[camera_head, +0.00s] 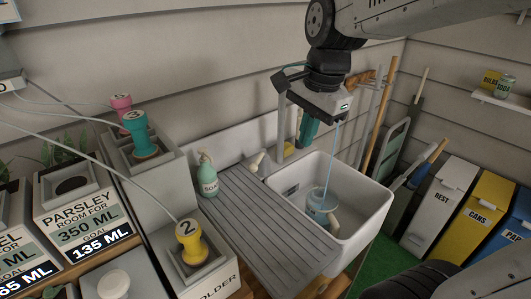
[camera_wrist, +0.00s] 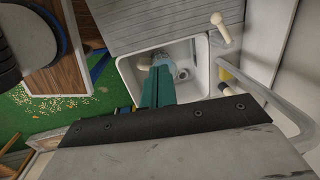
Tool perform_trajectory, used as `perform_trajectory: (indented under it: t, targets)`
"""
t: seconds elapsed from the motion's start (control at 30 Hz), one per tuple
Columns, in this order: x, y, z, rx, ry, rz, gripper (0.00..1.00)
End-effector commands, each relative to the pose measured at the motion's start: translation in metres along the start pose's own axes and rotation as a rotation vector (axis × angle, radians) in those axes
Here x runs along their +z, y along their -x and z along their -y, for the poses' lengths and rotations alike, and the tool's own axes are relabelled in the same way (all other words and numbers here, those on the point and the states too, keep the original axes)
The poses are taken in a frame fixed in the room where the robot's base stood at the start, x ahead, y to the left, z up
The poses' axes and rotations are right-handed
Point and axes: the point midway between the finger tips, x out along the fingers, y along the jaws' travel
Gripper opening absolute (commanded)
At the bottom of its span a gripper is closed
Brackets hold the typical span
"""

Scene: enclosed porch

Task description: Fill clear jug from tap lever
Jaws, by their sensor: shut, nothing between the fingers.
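The clear jug (camera_head: 317,203) stands in the white sink, with a cream handle and bluish water inside. A thin blue stream (camera_head: 334,150) runs down into it; the spout's mouth is hidden behind my wrist. The grey tap pipe (camera_head: 283,122) rises behind the sink, and it curves at the right in the wrist view (camera_wrist: 282,96). The cream lever (camera_head: 256,162) is by the sink's back left corner; it also shows in the wrist view (camera_wrist: 222,29). My gripper (camera_head: 301,143) is shut and empty, teal fingers pointing down above the sink's back, apart from the lever.
The white sink (camera_head: 366,213) has a grey ribbed drainboard (camera_head: 262,222) at its left. A green soap bottle (camera_head: 208,175) stands behind the drainboard. A holder (camera_head: 215,279) with a yellow numbered plug is at front left. Bins and leaning tools stand at the right.

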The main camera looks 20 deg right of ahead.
Motion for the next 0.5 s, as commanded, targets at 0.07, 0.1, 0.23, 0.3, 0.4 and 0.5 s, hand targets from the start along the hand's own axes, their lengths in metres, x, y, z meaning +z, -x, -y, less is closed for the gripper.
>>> perform_trajectory:
  t: [0.07, 0.1, 0.23, 0.3, 0.4, 0.5]
  targets:
    - [-0.012, -0.009, 0.032, 0.002, -0.258, 0.017, 0.00]
    - [-0.018, -0.014, 0.045, 0.000, -0.384, 0.024, 0.00]
    - [-0.033, -0.027, 0.081, -0.002, -0.722, 0.045, 0.00]
    - [-0.039, -0.034, 0.094, 0.000, -0.853, 0.053, 0.00]
    - [-0.044, -0.040, 0.106, 0.000, -0.976, 0.060, 0.00]
    - [-0.047, -0.045, 0.111, 0.002, -1.032, 0.063, 0.00]
